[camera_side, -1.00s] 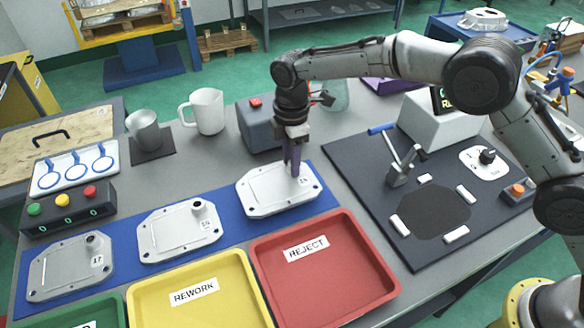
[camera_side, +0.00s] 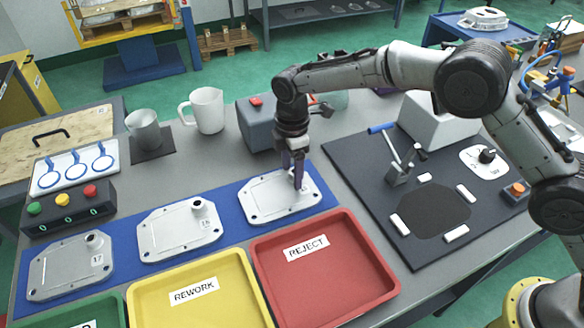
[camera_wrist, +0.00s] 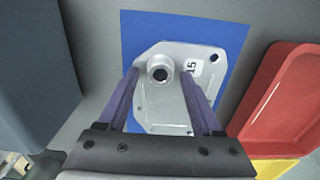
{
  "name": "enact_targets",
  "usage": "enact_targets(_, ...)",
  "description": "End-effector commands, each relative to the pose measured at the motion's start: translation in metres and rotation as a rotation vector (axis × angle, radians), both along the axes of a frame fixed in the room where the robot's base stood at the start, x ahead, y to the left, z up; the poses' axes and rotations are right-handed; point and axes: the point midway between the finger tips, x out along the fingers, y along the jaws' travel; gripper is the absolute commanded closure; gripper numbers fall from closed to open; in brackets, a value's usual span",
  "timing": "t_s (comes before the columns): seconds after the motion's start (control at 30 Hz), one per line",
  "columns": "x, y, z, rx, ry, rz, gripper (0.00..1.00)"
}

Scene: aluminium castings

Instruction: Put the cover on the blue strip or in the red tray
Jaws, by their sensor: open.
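Three grey metal covers lie flat on the blue strip (camera_side: 121,223). The right cover (camera_side: 268,203) lies at the strip's right end. The middle cover (camera_side: 178,236) is marked 16 and the left cover (camera_side: 68,268) is marked 17. My gripper (camera_side: 298,180) is over the right part of the right cover. In the wrist view my gripper (camera_wrist: 160,90) has its purple fingers apart, with that cover (camera_wrist: 163,108), its round boss and its 15 label between and beyond them. The red REJECT tray (camera_side: 325,280) is empty. Whether the fingers touch the cover cannot be told.
A yellow REWORK tray (camera_side: 200,297) stands left of the red tray. A dark fixture board (camera_side: 345,160) with a toggle clamp (camera_side: 398,165) lies to the right. A white jug (camera_side: 207,110) and a metal cup (camera_side: 144,129) stand behind the strip.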

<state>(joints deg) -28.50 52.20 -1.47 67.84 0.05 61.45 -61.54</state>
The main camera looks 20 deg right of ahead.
Motion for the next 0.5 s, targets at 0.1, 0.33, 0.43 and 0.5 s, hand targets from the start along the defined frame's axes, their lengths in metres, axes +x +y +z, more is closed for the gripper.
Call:
enact_targets(0.1, 0.000, 0.000, 0.003, 0.000, -0.001, 0.000, 0.33)
enact_targets(0.33, 0.001, 0.000, 0.036, 0.002, -0.004, 0.000, 0.33)
enact_targets(0.43, 0.001, 0.000, 0.058, 0.003, -0.005, 0.000, 0.33)
enact_targets(0.5, 0.001, 0.000, 0.073, 0.002, -0.004, 0.000, 0.33)
